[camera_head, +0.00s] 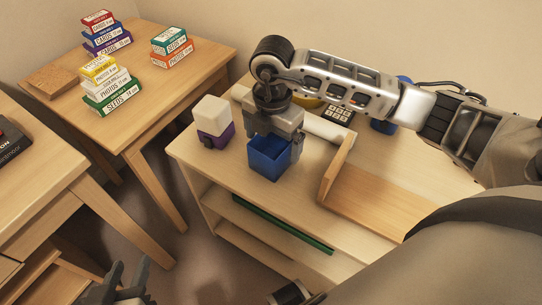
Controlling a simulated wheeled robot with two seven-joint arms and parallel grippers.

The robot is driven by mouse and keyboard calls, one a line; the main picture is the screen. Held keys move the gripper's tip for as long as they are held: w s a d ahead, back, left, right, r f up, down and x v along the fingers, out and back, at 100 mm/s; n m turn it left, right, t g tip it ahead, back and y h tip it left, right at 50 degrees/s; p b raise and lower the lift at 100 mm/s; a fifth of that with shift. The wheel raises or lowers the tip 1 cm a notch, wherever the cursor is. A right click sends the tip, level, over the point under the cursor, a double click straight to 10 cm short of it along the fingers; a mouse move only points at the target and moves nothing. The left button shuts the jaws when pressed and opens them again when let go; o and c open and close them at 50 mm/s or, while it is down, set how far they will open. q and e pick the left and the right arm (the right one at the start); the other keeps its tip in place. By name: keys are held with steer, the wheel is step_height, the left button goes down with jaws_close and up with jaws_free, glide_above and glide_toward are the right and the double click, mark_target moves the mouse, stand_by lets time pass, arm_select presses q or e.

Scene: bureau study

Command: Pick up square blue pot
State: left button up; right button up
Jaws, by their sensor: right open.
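The square blue pot (268,161), open at the top, stands near the front edge of the pale wooden shelf unit. My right gripper (275,138) comes down from above at the pot's far rim, and its jaws are open. Its fingers hide part of the rim, and I cannot tell whether they touch it. My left gripper (122,285) is low at the bottom left, away from the pot, with its fingers apart and nothing between them.
A purple and white block (213,122) stands left of the pot. A wooden L-shaped stand (360,195) is to the right. A calculator (338,115) and a blue cylinder (384,126) are behind. Stacked card boxes (110,90) sit on another table.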

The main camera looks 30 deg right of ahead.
mark_target(271, 156)
step_height(271, 156, down, 2)
steer(key=shift+f, duration=0.1)
steer(key=f, duration=0.3)
steer(key=f+b, duration=0.1)
steer(key=shift+w+f, duration=0.25)
steer(key=shift+w, duration=0.1)
arm_select(q)
steer(key=shift+w+d+f, duration=0.1)
steer(key=shift+d+f, duration=0.05)
steer(key=shift+f, duration=0.3)
steer(key=shift+w+d+f, duration=0.1)
steer(key=shift+d+f, duration=0.05)
steer(key=shift+f, duration=0.25)
arm_select(e)
steer(key=c, duration=1.1)
